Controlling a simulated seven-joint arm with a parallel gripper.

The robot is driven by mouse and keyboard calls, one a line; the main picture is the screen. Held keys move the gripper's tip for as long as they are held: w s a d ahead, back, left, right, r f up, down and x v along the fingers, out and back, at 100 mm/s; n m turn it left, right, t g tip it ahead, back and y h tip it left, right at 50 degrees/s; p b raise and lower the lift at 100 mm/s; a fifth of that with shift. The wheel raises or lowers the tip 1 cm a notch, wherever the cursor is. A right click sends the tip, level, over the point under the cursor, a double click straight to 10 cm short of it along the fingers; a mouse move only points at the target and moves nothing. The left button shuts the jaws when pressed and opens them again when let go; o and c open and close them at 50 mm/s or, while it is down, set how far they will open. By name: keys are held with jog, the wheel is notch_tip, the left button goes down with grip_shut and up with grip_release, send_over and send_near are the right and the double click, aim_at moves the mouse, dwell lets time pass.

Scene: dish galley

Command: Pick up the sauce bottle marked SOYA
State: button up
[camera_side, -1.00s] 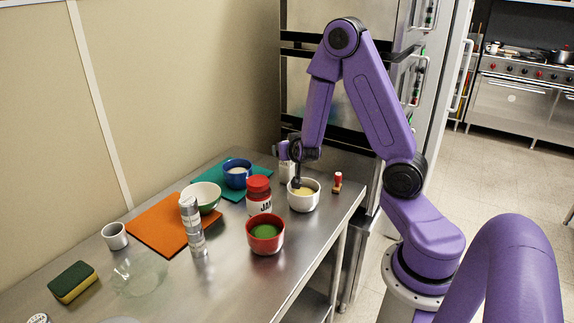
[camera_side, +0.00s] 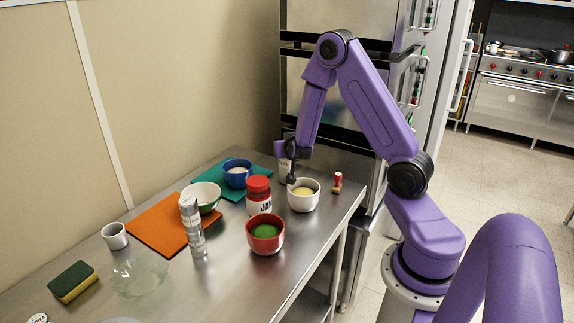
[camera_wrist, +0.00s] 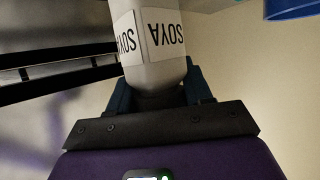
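The white SOYA bottle (camera_wrist: 155,45) fills the top middle of the wrist view, its label lettering upside down there. My gripper (camera_wrist: 160,88) has its two dark fingers spread apart, one on each side of the bottle's near end. I cannot tell whether either finger touches it.
A white bowl (camera_side: 304,205) of yellow food stands close in front of my gripper. A red-lidded JAM jar (camera_side: 258,186), a blue bowl (camera_side: 236,182) and a red bowl (camera_side: 265,246) are nearby. A small red-topped item (camera_side: 337,178) stands to the right.

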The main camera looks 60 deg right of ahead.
jog(key=shift+s+a+f, duration=0.1)
jog(key=shift+s+f, duration=0.1)
jog(key=shift+f, duration=0.15)
